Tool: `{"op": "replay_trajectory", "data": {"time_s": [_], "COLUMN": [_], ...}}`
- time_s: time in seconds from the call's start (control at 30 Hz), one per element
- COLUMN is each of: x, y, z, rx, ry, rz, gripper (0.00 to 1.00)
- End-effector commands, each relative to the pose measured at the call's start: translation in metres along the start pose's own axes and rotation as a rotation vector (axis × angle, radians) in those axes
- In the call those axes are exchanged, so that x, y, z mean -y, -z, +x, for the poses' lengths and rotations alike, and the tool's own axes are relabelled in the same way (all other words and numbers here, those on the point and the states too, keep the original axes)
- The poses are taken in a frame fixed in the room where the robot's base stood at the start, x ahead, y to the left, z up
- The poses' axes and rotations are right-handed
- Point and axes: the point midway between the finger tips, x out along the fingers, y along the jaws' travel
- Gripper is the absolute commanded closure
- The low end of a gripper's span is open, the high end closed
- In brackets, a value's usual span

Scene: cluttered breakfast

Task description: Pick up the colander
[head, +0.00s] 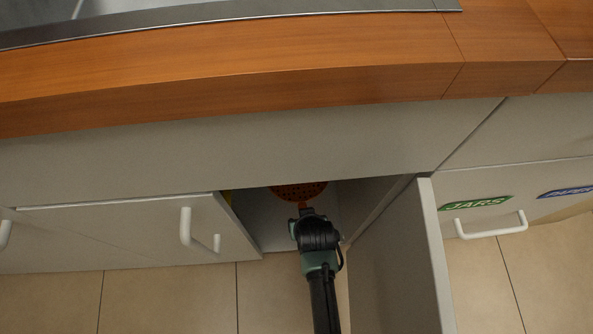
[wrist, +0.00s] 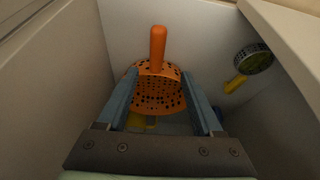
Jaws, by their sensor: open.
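The orange colander (head: 298,191) is inside the open cabinet under the counter, partly hidden by the counter front in the head view. In the wrist view the colander (wrist: 157,92) shows its perforated bowl and an orange handle pointing up in the picture. My gripper (head: 303,208) reaches into the cabinet opening. In the wrist view my gripper (wrist: 165,90) is open, with one finger on each side of the colander's bowl. I cannot tell whether the fingers touch it.
A round dark utensil with a yellow handle (wrist: 236,85) is at the right inside the cabinet. A yellow thing (wrist: 142,121) lies below the colander. Cabinet walls are close on both sides.

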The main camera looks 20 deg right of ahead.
Motion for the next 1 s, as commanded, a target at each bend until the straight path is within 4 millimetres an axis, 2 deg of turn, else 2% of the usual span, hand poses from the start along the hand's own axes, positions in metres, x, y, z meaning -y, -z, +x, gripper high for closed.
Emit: {"op": "replay_trajectory", "data": {"time_s": [0.03,0.1,0.3,0.67,1.0], "x": [0.0,0.0,0.0,-0.001,-0.006], "y": [-0.002,-0.002,-0.001,0.001,0.004], "z": [0.016,0.029,0.057,0.072,0.111], "rx": [-0.001,0.0,-0.001,-0.001,0.0], "ry": [0.0,0.0,0.0,0.0,0.0], "rz": [0.0,0.001,0.0,-0.001,0.0], "gripper": [0.32,0.32,0.32,0.32,0.32]}}
